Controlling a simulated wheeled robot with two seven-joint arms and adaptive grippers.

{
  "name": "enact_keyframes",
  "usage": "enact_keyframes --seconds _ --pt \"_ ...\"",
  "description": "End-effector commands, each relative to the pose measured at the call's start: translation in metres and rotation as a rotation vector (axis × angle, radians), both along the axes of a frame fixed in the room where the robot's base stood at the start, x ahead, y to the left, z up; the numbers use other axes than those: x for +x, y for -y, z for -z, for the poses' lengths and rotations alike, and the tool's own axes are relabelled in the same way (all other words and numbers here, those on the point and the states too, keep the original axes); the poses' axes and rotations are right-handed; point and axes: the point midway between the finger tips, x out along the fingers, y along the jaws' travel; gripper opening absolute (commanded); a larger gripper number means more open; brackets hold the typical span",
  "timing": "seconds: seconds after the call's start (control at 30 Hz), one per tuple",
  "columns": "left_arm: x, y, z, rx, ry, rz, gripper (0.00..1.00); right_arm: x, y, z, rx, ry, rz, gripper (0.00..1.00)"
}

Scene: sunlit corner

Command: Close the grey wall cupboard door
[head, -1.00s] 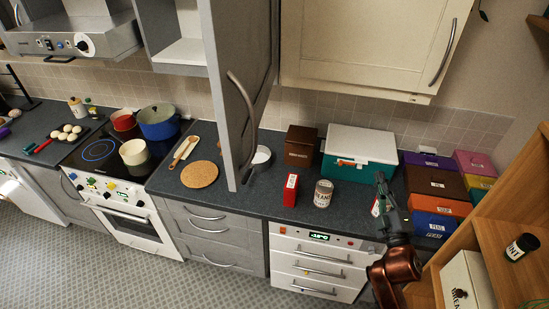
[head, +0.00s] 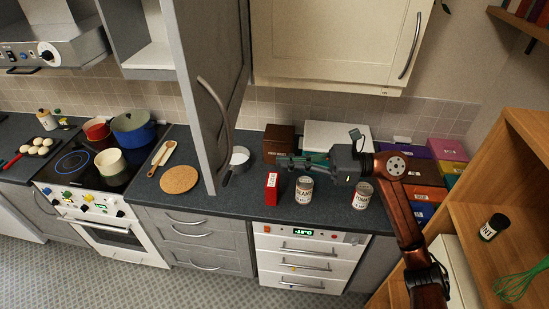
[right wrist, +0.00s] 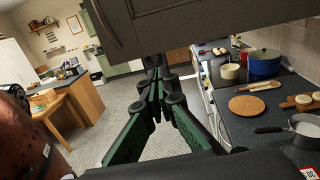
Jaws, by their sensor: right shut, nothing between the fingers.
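The grey wall cupboard door (head: 198,72) stands wide open, swung out towards me, with a curved metal handle (head: 214,104) on its face. Its open cupboard (head: 146,57) shows a white inside to the left. My right gripper (head: 280,161) is shut and empty, over the counter to the right of the door, pointing left. In the right wrist view its green fingers (right wrist: 154,75) meet just below the door's lower edge (right wrist: 190,38); the handle (right wrist: 101,24) shows at upper left. A gap to the door shows in the head view. My left gripper is not in view.
A cream cupboard (head: 335,43) hangs to the right. Below my right gripper stand a red box (head: 271,189), a can (head: 303,190) and a second can (head: 362,195). A saucepan (head: 239,158) sits behind the door's lower edge. A wooden shelf unit (head: 480,190) stands at right.

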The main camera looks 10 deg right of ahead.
Motion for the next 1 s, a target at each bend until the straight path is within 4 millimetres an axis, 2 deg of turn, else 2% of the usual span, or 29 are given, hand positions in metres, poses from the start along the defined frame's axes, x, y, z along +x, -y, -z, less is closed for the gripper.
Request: enact_keyframes --seconds 0.3,0.5,0.7,1.0 --pt "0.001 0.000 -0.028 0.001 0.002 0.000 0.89 0.014 -0.065 -0.005 0.006 -0.002 -0.003 0.00" --pt "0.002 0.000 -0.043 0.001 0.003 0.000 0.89 0.021 -0.098 -0.005 0.007 -0.002 -0.001 0.00" --pt "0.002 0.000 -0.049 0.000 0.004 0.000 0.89 0.025 -0.114 -0.003 0.006 -0.002 -0.001 0.00" --pt "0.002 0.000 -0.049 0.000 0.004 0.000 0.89 0.026 -0.117 -0.001 0.004 -0.002 0.000 0.00"
